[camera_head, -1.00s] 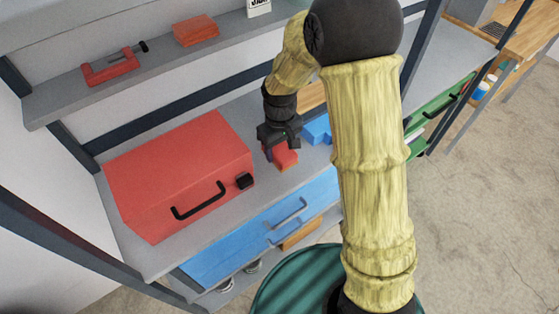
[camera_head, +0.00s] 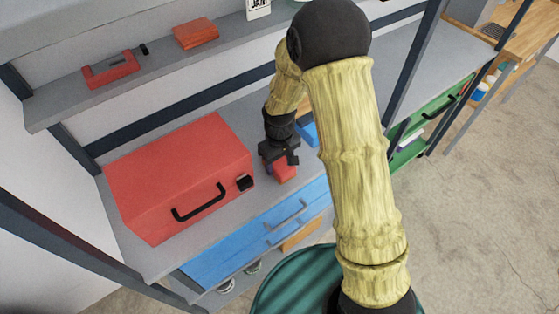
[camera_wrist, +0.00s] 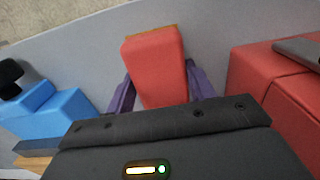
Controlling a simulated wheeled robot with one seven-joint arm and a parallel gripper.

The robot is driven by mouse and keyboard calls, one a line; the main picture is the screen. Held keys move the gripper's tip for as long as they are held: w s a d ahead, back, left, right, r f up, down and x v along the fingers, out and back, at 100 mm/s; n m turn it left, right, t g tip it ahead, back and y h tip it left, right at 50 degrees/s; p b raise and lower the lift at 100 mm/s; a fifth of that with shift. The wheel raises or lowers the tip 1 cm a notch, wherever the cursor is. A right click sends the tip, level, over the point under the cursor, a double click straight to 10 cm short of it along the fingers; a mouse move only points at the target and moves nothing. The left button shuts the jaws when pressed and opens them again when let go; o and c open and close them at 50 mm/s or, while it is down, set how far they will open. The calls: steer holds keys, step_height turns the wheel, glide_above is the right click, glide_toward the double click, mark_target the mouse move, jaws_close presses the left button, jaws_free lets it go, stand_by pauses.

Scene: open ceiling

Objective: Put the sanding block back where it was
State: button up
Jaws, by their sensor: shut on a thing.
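The sanding block (camera_head: 284,173) is a red block with a tan layer on one face. My gripper (camera_head: 281,160) is shut on it, over the middle grey shelf, between the red toolbox and a blue object. In the wrist view the sanding block (camera_wrist: 155,65) sits between my two purple fingers, its tan edge at the far end. I cannot tell whether it touches the shelf.
The red toolbox (camera_head: 180,172) stands close at left. The blue object (camera_head: 309,134) is at right, partly hidden by my arm. A blue drawer (camera_head: 262,232) lies below. The upper shelf (camera_head: 72,103) holds a red clamp (camera_head: 111,71) and an orange-red block (camera_head: 195,35).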

mark_target(280, 162)
steer(key=shift+f, duration=0.2)
steer(key=o, duration=1)
steer(key=shift+c, duration=0.2)
steer(key=shift+r, duration=0.15)
step_height(280, 162, up, 12)
